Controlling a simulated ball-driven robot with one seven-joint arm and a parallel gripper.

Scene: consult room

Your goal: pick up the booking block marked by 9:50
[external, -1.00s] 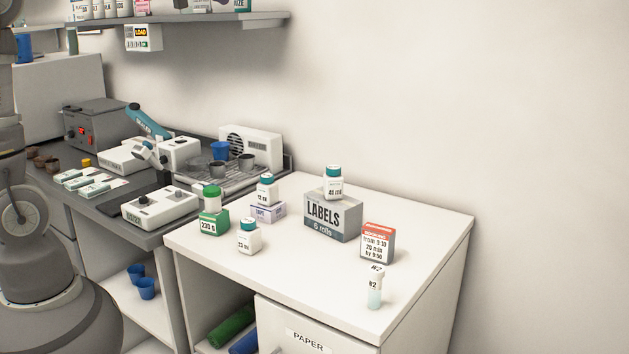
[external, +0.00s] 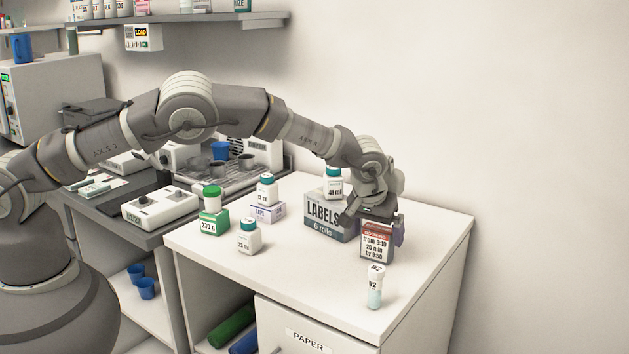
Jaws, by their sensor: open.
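The booking block (external: 376,246) is a small upright box with a red-brown top band and a white face reading "from 9:10, 20 min, by 9:50". It stands on the white counter (external: 300,268), right of the grey LABELS box. My gripper (external: 381,222) is open and points down at the top of the block. The other finger is hidden, so I cannot tell whether the fingers touch the block.
The LABELS box (external: 325,219) with a 41 ml bottle (external: 333,183) on it stands close on the left. Several bottles and small boxes stand farther left. The counter's right side is clear.

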